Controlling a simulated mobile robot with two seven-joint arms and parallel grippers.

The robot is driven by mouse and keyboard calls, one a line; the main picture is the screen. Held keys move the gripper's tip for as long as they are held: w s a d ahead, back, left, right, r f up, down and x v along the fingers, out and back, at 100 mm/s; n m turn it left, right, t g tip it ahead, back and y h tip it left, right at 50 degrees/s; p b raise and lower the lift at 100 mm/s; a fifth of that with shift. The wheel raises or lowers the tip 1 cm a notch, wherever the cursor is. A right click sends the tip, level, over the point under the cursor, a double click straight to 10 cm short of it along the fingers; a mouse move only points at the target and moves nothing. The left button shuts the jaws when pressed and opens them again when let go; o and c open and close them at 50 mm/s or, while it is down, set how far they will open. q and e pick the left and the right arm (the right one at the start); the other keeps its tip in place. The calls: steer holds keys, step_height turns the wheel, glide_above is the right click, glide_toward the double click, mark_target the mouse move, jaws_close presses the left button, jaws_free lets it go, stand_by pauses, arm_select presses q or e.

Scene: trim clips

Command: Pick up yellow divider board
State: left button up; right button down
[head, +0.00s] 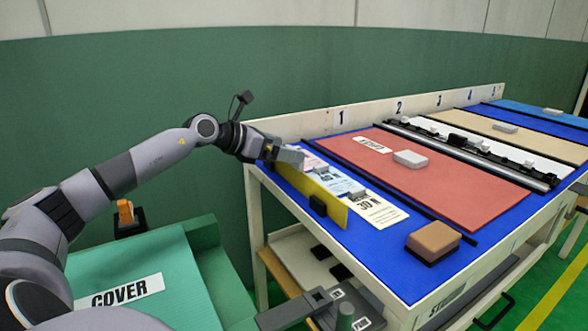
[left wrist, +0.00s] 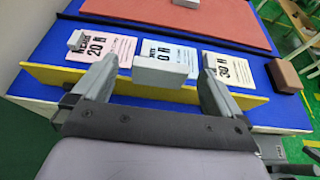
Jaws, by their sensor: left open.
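The yellow divider board (head: 322,197) is a long, thin strip standing on edge along the near left side of the blue tabletop. A small black block (head: 318,205) sits against its outer face. My left gripper (head: 287,156) is over the board's far end. In the left wrist view, the yellow board (left wrist: 150,89) runs crosswise behind the two spread fingers of my left gripper (left wrist: 157,66), which is open and holds nothing. I cannot tell whether the fingers touch the board.
Printed cards (head: 375,208) with small blocks lie just beyond the board. A red panel (head: 430,173) and a brown block (head: 433,240) are farther right. A green COVER surface (head: 150,265) and a grey fixture (head: 345,312) are below, near the table's left side.

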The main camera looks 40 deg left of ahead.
arm_select(q)
steer(key=shift+x, duration=1.75)
steer(key=shift+d, duration=0.1)
steer(key=c, duration=1.3)
steer(key=shift+r, duration=0.15)
